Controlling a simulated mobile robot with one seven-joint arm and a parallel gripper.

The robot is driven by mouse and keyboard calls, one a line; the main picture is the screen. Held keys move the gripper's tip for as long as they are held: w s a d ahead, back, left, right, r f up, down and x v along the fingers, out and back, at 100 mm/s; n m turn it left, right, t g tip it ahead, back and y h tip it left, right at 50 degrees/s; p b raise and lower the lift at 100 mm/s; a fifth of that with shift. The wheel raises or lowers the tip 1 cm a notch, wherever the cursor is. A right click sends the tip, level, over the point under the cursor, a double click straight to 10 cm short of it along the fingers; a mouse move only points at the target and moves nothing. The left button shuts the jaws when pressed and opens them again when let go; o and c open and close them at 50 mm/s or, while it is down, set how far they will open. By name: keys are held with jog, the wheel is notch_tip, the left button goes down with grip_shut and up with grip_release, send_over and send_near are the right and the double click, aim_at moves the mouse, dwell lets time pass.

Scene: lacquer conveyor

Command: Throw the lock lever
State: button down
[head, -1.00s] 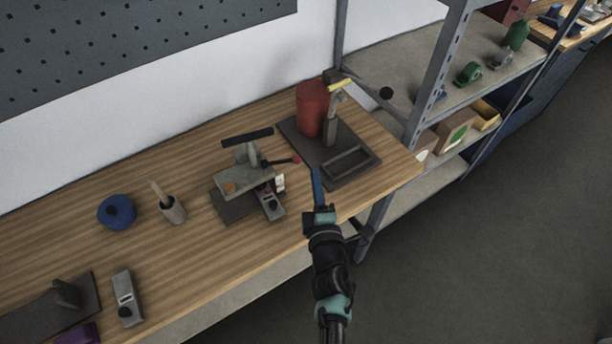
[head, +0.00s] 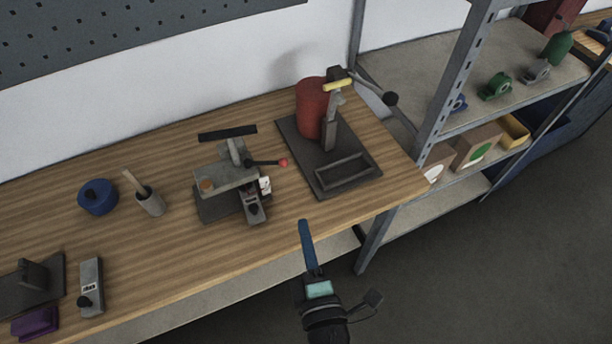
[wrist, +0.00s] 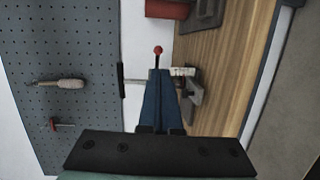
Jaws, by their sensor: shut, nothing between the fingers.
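The lock lever (head: 265,162) is a thin dark rod with a red ball end. It sticks out to the right from a grey clamp-like device (head: 222,180) on the wooden bench. The device also has a long black bar handle (head: 228,133) on top. In the wrist view the red ball (wrist: 158,50) stands just beyond the fingertips, on its dark rod. My gripper (head: 304,224) has blue fingers, shut and empty, in front of the bench edge, below and right of the device, apart from the lever. The fingers (wrist: 158,85) hide part of the device in the wrist view.
A dark base plate (head: 305,165) with a red cylinder (head: 311,108) and a lever press stands right of the device. A blue round container (head: 97,197) and a grey cup (head: 150,201) stand left. A metal shelf (head: 450,90) borders the bench at right.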

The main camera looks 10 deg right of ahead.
send_near(284, 166)
jog(key=w, duration=0.6)
jog(key=shift+w+a+f+p, duration=0.25)
jog(key=shift+w+f+p, duration=0.05)
jog(key=shift+w, duration=0.1)
jog(key=w, duration=0.1)
jog(key=w+d+p, duration=0.1)
jog(key=w, duration=0.1)
jog(key=shift+w+d, duration=0.1)
jog(key=shift+w, duration=0.15)
dwell(0.5)
